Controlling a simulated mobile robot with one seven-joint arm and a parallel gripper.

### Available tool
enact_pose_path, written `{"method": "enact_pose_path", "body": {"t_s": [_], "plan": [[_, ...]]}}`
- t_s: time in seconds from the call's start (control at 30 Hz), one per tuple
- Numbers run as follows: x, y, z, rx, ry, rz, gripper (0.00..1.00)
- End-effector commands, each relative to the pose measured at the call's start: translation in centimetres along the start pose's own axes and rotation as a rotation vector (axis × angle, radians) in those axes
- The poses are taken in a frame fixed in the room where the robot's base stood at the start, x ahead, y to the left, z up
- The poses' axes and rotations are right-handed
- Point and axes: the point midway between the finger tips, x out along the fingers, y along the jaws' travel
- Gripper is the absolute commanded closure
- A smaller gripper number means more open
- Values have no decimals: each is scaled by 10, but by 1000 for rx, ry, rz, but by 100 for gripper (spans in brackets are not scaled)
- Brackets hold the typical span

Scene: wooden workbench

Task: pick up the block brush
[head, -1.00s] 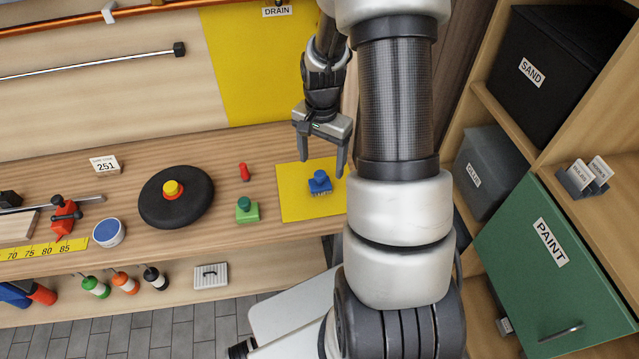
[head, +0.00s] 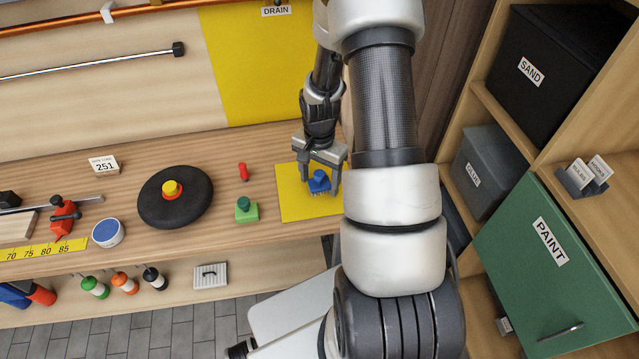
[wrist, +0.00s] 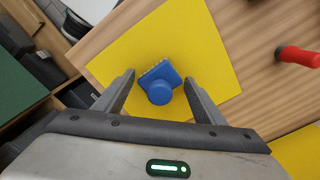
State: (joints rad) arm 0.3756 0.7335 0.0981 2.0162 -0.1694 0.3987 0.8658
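The block brush is taken to be the blue block with a round knob and pale bristles (head: 318,182), on the yellow mat (head: 293,208) at the right of the bench. In the wrist view the blue brush (wrist: 160,91) lies between my fingertips, with a gap showing on each side. My gripper (head: 320,184) is open and pointing down around the brush; the wrist view also shows the gripper (wrist: 159,78) with its fingers apart.
On the bench (head: 150,238), a green block (head: 246,211), a red peg-like piece (head: 243,172) and a black disc (head: 160,208) with a yellow and red knob stand left of the mat. A shelf with a green PAINT door (head: 560,260) is at the right.

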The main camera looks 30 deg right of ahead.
Motion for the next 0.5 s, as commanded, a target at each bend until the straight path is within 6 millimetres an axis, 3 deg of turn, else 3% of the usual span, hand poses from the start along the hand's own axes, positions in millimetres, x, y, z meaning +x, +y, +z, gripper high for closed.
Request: {"method": "enact_pose_path", "body": {"t_s": [0.03,0.17,0.5], "plan": [[0,0,0,0,0,0,45],[0,0,0,0,0,0,66],[-11,0,0,0,2,0,66]]}}
